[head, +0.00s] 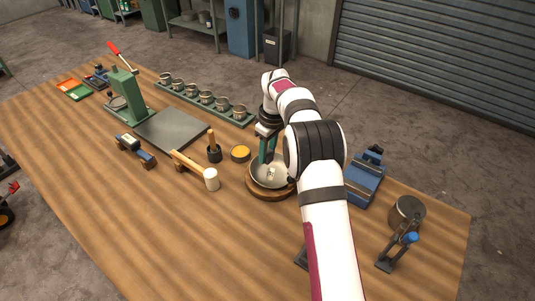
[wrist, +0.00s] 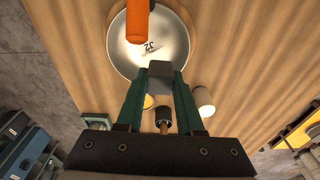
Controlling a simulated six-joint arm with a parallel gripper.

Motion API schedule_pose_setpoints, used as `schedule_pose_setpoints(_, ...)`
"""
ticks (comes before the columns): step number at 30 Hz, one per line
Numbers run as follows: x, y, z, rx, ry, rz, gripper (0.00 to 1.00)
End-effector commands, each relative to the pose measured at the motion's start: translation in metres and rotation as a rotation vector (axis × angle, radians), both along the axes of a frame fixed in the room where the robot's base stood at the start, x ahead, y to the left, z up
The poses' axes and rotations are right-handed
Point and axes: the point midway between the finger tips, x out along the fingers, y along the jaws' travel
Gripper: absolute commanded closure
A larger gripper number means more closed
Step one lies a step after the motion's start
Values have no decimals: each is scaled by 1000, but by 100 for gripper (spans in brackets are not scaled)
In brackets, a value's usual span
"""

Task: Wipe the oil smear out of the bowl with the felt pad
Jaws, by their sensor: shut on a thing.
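The metal bowl (head: 284,181) sits in a round wooden ring (head: 268,195) near the middle of the bench. In the wrist view the bowl (wrist: 119,50) shows a small dark marking inside. I cannot make out an oil smear with certainty. My gripper (head: 264,157) is over the bowl, fingers pointing down. In the wrist view its green fingers are shut on a grey block, the felt pad (wrist: 160,76), which overlaps the bowl's near rim in the picture. I cannot tell whether the pad touches the bowl. My arm hides part of the bowl's right side.
An orange cylinder (wrist: 138,22) covers part of the bowl in the wrist view. A blue vise (head: 363,182) stands right. The bench's front left is clear.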

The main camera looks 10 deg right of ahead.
Motion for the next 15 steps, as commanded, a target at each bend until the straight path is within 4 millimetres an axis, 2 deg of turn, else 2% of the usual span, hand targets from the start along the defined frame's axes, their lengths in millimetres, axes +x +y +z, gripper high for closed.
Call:
schedule_pose_setpoints(3,0,0,-1,3,-3,70,100)
schedule_pose_setpoints(8,0,0,-8,2,-3,73,100)
schedule_pose_setpoints(15,0,0,-28,2,-3,72,100)
